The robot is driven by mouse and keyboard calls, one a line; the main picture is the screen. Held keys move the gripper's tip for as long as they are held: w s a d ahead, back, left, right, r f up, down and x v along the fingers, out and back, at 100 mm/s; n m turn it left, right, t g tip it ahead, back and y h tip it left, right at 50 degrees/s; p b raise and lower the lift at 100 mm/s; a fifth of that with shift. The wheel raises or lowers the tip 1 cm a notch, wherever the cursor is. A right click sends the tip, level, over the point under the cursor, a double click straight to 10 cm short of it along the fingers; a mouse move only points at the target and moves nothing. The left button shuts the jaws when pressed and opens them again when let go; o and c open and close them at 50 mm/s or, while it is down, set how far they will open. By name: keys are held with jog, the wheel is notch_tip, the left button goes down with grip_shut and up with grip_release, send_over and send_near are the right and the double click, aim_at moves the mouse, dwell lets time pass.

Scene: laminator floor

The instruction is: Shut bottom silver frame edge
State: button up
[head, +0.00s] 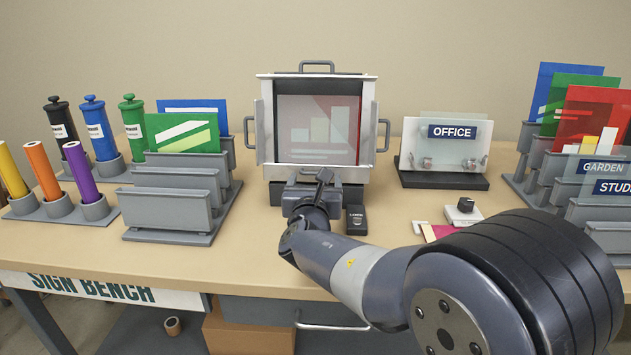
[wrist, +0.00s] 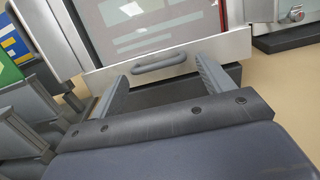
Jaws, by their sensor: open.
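The silver frame (head: 265,115) stands upright on the bench, with a grey and red picture with pale bars (head: 318,130) inside it. Its bottom silver edge (wrist: 235,47) shows in the wrist view as a flat strip with a grey loop handle (wrist: 160,66). In the head view my arm partly hides this edge. I cannot tell how far it is tilted. My gripper (head: 312,188) is in front of the frame's bottom. In the wrist view my gripper's two fingers (wrist: 161,72) are apart, on either side of the handle, with nothing held between them.
The side edges carry handles at left (head: 250,132) and right (head: 383,135); another handle (head: 317,63) is on top. A grey sign rack (head: 165,210) stands close at left. A small black block (head: 356,219) lies right of my gripper. The OFFICE sign (head: 452,132) stands further right.

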jog(key=shift+w, duration=0.55)
jog(key=c, duration=0.7)
jog(key=r+p, duration=0.1)
jog(key=p, duration=0.2)
jog(key=shift+g, duration=0.4)
jog(key=shift+c, duration=0.2)
jog(key=g+p, duration=0.1)
jog(key=p, duration=0.2)
jog(key=shift+w+d+r, duration=0.1)
jog(key=shift+w+r, duration=0.05)
jog(key=shift+w, duration=0.05)
jog(key=shift+p, duration=0.3)
jog(key=shift+w, duration=0.1)
